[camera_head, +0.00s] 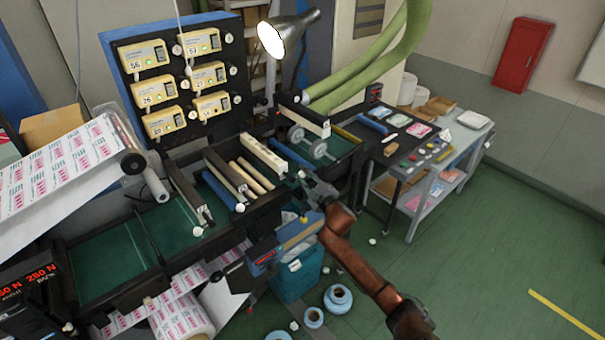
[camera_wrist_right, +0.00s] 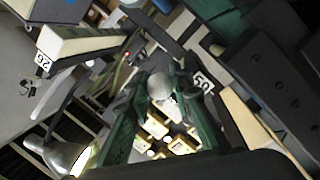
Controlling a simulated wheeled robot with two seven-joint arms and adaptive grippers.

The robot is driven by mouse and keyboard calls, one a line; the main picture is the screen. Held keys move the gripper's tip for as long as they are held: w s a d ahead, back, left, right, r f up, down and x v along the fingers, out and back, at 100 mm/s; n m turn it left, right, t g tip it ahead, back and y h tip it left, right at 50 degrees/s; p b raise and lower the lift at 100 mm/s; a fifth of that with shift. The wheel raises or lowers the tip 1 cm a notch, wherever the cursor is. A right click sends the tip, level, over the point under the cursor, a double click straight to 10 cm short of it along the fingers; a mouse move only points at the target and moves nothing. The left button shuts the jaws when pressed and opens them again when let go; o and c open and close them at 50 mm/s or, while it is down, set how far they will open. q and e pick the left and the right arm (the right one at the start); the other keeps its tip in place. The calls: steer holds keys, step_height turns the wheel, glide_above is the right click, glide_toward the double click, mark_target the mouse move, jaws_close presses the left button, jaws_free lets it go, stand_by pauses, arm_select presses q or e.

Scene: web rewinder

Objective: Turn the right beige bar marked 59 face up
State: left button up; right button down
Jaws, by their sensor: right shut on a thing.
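The right beige bar (camera_head: 263,156) lies slanted across the dark rack in the head view, with a round knob (camera_head: 302,174) by its near end. In the right wrist view a tag reading 59 (camera_wrist_right: 203,82) shows just right of a silver ball knob (camera_wrist_right: 160,86). My right gripper (camera_head: 314,190) is at this near end, its arm coming from the lower right. In the wrist view its dark fingers close around the ball knob. How the bar is turned is hard to tell. My left gripper is not in view.
A lamp (camera_head: 272,38) hangs above. A side table (camera_head: 395,145) stands right. A teal bin (camera_head: 297,275) is below. The floor at right is clear.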

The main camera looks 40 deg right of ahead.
steer(key=shift+f, duration=0.2)
steer(key=c, duration=1.7)
jaws_free()
steer(key=shift+d, duration=0.1)
steer(key=shift+r, duration=0.1)
steer(key=s, duration=0.4)
steer(key=s+a, duration=0.1)
steer(key=s, duration=0.7)
steer(key=shift+a, duration=0.25)
